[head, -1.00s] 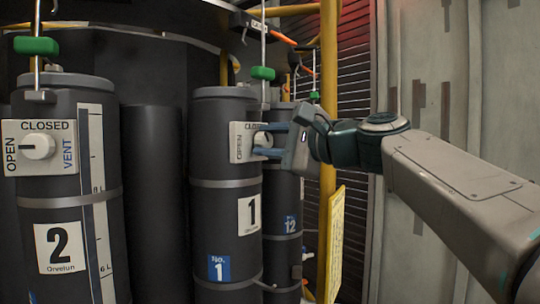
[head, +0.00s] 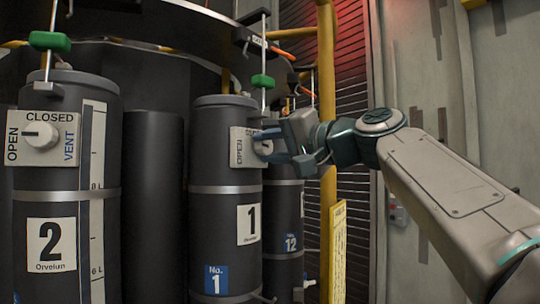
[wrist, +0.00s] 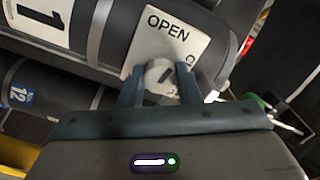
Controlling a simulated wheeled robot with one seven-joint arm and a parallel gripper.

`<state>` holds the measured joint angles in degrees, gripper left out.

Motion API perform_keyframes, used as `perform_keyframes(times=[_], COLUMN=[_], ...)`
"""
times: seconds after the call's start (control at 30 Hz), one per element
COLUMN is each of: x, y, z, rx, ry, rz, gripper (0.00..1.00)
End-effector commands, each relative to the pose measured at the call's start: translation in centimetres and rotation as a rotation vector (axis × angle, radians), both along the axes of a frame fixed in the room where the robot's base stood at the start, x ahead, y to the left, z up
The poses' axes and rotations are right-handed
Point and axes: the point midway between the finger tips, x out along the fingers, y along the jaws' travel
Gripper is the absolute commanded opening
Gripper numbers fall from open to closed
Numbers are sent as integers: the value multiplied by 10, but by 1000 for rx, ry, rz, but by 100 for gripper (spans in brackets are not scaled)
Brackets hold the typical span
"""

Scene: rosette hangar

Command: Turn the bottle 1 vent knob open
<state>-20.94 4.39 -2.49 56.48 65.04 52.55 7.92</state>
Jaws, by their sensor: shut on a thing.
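Bottle 1 (head: 226,170) is a dark upright cylinder with a "1" label and a blue "No. 1" tag. Its white vent plate (head: 237,148) faces right of centre. In the wrist view the plate (wrist: 150,50) shows OPEN and part of another word. The white vent knob (wrist: 160,78) carries a dark pointer line. My gripper (wrist: 158,85) is shut on the knob, one blue-grey finger on each side. In the head view my gripper (head: 268,147) covers most of the knob, and the wrist looks rolled.
Bottle 2 (head: 70,190) stands at the left with its own vent plate (head: 45,137). Bottle 12 (head: 287,220) stands close behind bottle 1. A yellow post (head: 328,120) rises beside my wrist. Green-handled rods (head: 263,81) hang above.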

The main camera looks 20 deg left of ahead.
Motion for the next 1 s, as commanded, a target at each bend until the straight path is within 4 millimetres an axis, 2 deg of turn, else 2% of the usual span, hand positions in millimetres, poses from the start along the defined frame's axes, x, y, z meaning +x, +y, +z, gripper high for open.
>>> perform_keyframes(times=[0.4,0.9,0.93,1.0], x=[1,1,1,1], y=[1,1,1,0], z=[-3,-2,-2,-2], rx=[-70,-77,-77,-76], ry=[-137,-151,-151,-151], rz=[1,2,2,1], gripper=[7,7,38,52])
